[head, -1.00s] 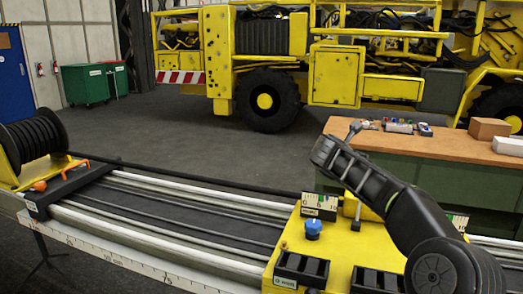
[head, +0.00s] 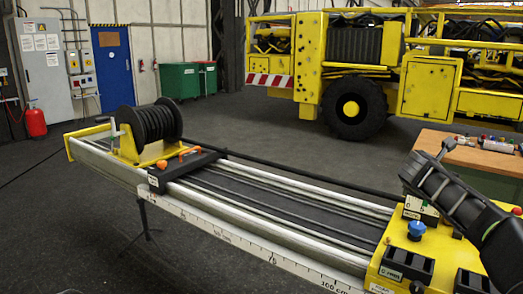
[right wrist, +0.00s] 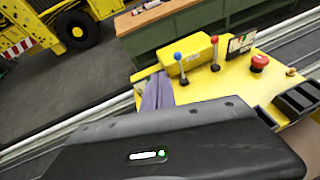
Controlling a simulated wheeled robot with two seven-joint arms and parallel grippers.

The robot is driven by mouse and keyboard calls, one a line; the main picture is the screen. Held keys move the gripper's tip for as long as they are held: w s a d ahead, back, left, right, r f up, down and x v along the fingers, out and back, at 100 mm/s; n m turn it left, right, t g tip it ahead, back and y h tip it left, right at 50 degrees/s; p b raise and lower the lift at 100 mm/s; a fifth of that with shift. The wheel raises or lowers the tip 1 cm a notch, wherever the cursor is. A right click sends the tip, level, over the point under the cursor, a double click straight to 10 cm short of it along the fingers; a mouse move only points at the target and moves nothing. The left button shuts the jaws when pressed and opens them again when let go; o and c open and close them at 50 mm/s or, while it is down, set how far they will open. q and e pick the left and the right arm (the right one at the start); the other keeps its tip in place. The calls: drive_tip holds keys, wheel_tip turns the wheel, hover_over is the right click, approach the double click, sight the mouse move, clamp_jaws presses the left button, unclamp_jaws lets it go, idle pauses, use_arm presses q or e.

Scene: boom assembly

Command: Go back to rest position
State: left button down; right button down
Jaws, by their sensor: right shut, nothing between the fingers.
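My right arm (head: 450,195) comes in from the right edge of the head view, raised over the yellow control block (head: 408,255) on the boom. In the right wrist view, my right gripper (right wrist: 157,93) shows partly as grey-purple fingers behind the dark wrist housing. It is shut and empty, and the yellow block with its blue and red knobs lies beyond it. I cannot tell the gap between them. My left arm and gripper do not show.
The long boom rail (head: 270,205) runs from a black cable reel (head: 152,123) at left to the control block. A wooden workbench (head: 470,153) stands behind at right. A yellow vehicle (head: 425,85) is farther back. The grey floor at left is open.

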drive_tip(key=w+a+f+n+t+y, duration=0.25)
drive_tip(key=a+f+n, duration=0.35)
drive_tip(key=f+n, duration=0.3)
drive_tip(key=w+a+f+n+t+y, duration=0.1)
drive_tip(key=w+a+f+n, duration=0.2)
drive_tip(key=a+f+n, duration=0.55)
drive_tip(key=s+a+f+n+y, duration=0.2)
drive_tip(key=a+f+n, duration=0.2)
drive_tip(key=f+n, duration=0.3)
drive_tip(key=s+a+f+n+y, duration=0.35)
drive_tip(key=f+n, duration=0.25)
drive_tip(key=f, duration=0.2)
drive_tip(key=s+a+f+n+g+y, duration=0.25)
drive_tip(key=s+a+f+n, duration=0.3)
drive_tip(key=s+f, duration=0.3)
drive_tip(key=s+a+f+n+g+y, duration=0.1)
drive_tip(key=s+a+f+n+g, duration=0.25)
drive_tip(key=s+a+f, duration=0.45)
drive_tip(key=s+a+f+n+g, duration=0.1)
drive_tip(key=s+a+f+g, duration=0.1)
drive_tip(key=s, duration=0.6)
drive_tip(key=s+a+f+n+g+y, duration=0.1)
drive_tip(key=s+f, duration=0.3)
drive_tip(key=s, duration=0.5)
drive_tip(key=s+a+f+n+g+y, duration=0.1)
drive_tip(key=s+a+f+n+g, duration=0.1)
drive_tip(key=s, duration=0.6)
drive_tip(key=shift+s+a+f+n+g, duration=0.15)
drive_tip(key=shift+a+f+n+g, duration=0.2)
drive_tip(key=shift+a+f+n, duration=0.4)
